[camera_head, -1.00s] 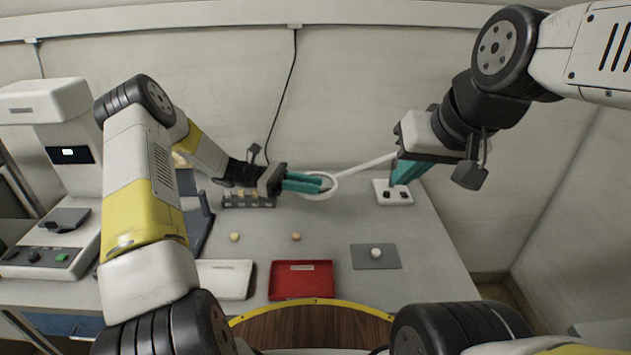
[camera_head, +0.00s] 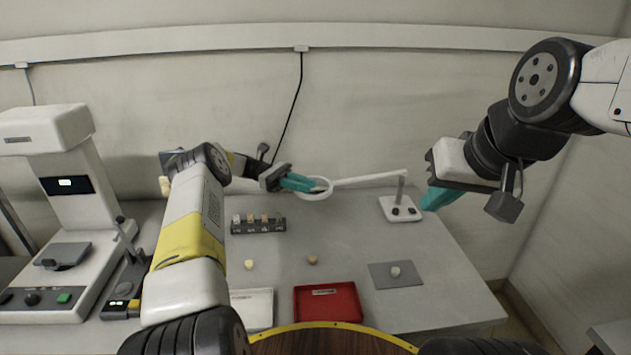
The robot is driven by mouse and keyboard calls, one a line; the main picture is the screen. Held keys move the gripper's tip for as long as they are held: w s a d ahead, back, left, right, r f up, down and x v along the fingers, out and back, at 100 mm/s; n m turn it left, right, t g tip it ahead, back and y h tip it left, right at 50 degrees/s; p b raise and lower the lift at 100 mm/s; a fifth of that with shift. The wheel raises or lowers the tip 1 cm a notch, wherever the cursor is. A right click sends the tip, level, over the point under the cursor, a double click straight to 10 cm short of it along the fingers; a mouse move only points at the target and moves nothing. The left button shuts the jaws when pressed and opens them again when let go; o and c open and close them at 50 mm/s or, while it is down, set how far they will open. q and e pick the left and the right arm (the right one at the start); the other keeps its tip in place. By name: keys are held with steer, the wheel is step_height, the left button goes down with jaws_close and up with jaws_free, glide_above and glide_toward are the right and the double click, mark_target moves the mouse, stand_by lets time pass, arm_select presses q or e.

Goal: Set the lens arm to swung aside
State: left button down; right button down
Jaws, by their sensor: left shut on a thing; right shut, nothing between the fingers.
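The lens arm (camera_head: 368,179) is a white bar that runs left from the top of a post on a small white base (camera_head: 401,212) with dark knobs. At its left end is a white ring lens (camera_head: 327,190). My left gripper (camera_head: 308,185), with teal fingers, is shut on the ring's left side. The lens hangs over the back of the table, right of the small dark rack. My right gripper (camera_head: 432,203) is shut and empty, to the right of the lens base and apart from it.
A dark rack (camera_head: 258,226) with several small pieces stands behind two loose round pieces. A red tray (camera_head: 328,303), a white tray (camera_head: 252,308) and a grey mat (camera_head: 396,274) lie in front. A white machine (camera_head: 60,200) stands at left.

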arm_select(q)
steer(key=shift+w+a, duration=0.1)
steer(key=shift+a, duration=0.05)
steer(key=c, duration=1.3)
jaws_free()
steer(key=shift+r, duration=0.1)
steer(key=shift+r, duration=0.4)
step_height(320, 180, up, 3)
steer(key=s+d, duration=0.1)
steer(key=s, duration=0.9)
steer(key=s+d+r, duration=0.1)
steer(key=s, duration=0.4)
steer(key=shift+s+d, duration=0.35)
steer(key=shift+s, duration=0.05)
